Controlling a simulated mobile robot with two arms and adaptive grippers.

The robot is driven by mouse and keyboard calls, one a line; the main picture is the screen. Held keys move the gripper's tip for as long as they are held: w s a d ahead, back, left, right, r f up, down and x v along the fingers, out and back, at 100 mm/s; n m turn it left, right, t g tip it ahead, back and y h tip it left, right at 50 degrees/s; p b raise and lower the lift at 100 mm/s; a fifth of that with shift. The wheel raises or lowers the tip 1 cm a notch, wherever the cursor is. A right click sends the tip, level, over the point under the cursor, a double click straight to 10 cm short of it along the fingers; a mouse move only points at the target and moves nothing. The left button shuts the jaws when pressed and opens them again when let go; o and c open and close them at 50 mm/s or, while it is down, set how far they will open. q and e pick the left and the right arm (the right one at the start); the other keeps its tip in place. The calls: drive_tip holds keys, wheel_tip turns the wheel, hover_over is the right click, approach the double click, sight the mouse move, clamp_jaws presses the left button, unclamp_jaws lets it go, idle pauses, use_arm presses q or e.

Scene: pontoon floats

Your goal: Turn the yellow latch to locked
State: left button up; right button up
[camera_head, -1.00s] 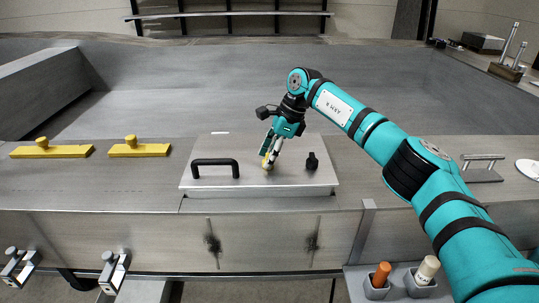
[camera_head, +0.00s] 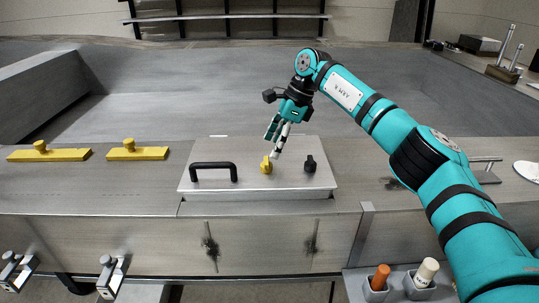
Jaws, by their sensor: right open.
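The yellow latch (camera_head: 265,166) is a small knob on top of a flat metal hatch cover (camera_head: 222,151). Its exact angle is too small to tell for sure. A black latch (camera_head: 310,164) stands to its right on the same cover, and a black handle (camera_head: 214,166) to its left. My right gripper (camera_head: 275,149) is open and empty, just above and slightly right of the yellow latch, with its fingers pointing down. It appears apart from the latch. My left gripper is not in view.
Two yellow bars with knobs (camera_head: 137,153) lie on the deck at left. A metal plate with a handle (camera_head: 486,167) lies at right. Holders with an orange-handled tool (camera_head: 380,277) and a cream-topped one (camera_head: 426,271) are at front right. The deck between bars and cover is clear.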

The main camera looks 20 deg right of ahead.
drive_tip(key=v, duration=0.6)
drive_tip(key=shift+d+r, duration=0.2)
drive_tip(key=shift+r, duration=0.15)
